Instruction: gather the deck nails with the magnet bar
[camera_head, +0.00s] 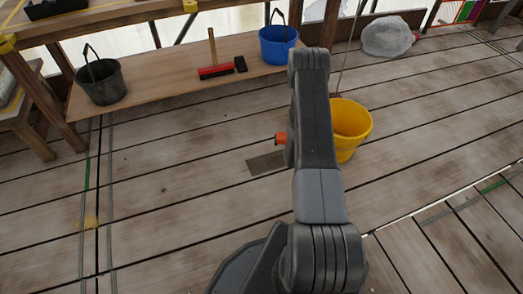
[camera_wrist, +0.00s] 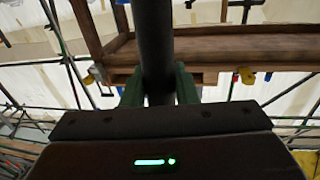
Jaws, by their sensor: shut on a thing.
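My gripper (camera_wrist: 158,88) shows in the wrist view with its two dark green fingers on either side of a dark round bar (camera_wrist: 155,40). The fingers are shut on this bar, which runs up and out of the top of the picture. I cannot tell for sure that it is the magnet bar. In the head view my arm hides the gripper, and a small orange piece (camera_head: 281,137) shows at the arm's left side. The deck (camera_head: 180,170) is of weathered planks. I cannot make out any nails on it for certain; only a few dark specks show.
A yellow bucket (camera_head: 352,122) stands on the deck just right of my arm. A dark rectangular patch (camera_head: 266,163) lies left of it. The low bench (camera_head: 160,82) holds a black bucket (camera_head: 101,80), a red block with a wooden handle (camera_head: 215,71) and a blue bucket (camera_head: 278,47).

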